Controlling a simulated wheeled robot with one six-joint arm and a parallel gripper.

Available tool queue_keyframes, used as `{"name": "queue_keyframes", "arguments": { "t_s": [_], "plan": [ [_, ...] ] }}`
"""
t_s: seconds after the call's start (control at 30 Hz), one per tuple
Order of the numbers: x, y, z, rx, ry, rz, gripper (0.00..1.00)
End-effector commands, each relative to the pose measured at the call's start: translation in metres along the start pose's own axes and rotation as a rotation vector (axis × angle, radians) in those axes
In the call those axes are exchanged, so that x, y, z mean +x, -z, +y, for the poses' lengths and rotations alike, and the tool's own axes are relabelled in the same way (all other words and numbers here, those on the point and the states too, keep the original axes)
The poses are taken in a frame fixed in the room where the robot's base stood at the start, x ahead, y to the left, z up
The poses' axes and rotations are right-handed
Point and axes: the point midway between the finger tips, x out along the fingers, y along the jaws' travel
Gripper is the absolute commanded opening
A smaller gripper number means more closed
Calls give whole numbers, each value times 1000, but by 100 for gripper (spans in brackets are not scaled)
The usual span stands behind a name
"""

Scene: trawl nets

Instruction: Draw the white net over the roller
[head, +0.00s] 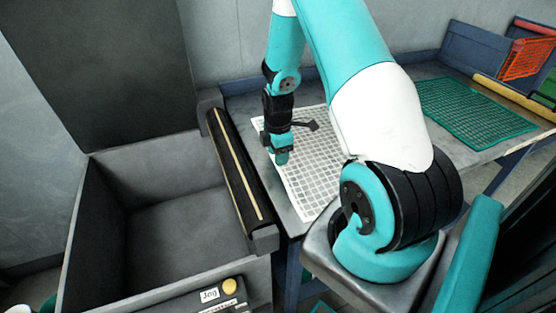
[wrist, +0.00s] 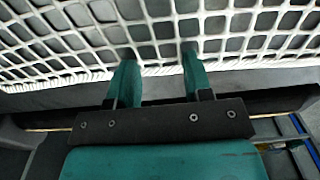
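The white net (head: 312,180) lies flat on the grey table, and its near edge, a thick white cord, shows in the wrist view (wrist: 240,70). The dark roller (head: 236,178) with a pale yellow stripe runs between the table and a large grey bin. My gripper (head: 281,160) points down over the net's left part, close to the roller. In the wrist view its two green fingers (wrist: 159,62) are apart, with the net's edge cord crossing between them. Whether the fingertips touch the net I cannot tell.
The open grey bin (head: 100,225) stands left of the roller and looks empty. A panel with a yellow button (head: 229,286) and a "Jog" label is at its front. A green net (head: 475,108), a yellow bar (head: 510,96) and an orange crate (head: 525,60) are at the right.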

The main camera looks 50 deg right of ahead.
Motion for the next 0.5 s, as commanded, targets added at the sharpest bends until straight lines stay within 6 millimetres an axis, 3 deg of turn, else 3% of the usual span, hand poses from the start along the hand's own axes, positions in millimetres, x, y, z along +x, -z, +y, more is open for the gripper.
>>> {"name": "queue_keyframes", "arguments": {
  "t_s": [0.03,0.37,0.5],
  "plan": [
    [1,0,-1,0,2,0,39],
    [2,0,-1,0,4,0,1],
    [2,0,-1,0,4,0,0]
  ]
}}
